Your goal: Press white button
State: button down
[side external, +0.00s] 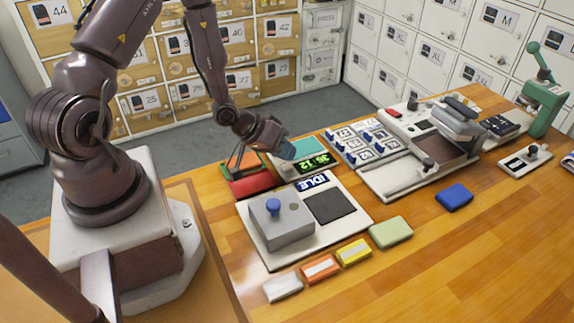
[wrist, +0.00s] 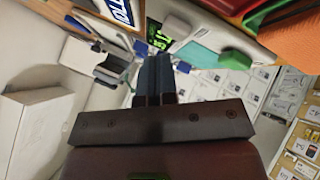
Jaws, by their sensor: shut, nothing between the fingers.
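My gripper (side external: 287,151) is shut and empty, above the back of the table near the green-digit display (side external: 312,164), well behind the white block. Its closed dark fingers show in the wrist view (wrist: 153,72). The white block is not identifiable in the wrist view.
A white panel with an IDLE sign (side external: 312,182) and a grey box with a blue knob (side external: 273,207) stands between my gripper and the block. A green pad (side external: 390,232) and blue pad (side external: 455,196) lie right. A green press (side external: 545,95) stands far right. The front right is clear.

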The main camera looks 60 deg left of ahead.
aim_at(285, 164)
jog(key=shift+f, duration=0.4)
jog(key=shift+f, duration=0.45)
dwell(0.6)
jog(key=shift+r, duration=0.9)
jog(key=shift+r, duration=0.1)
jog(key=shift+r, duration=2.4)
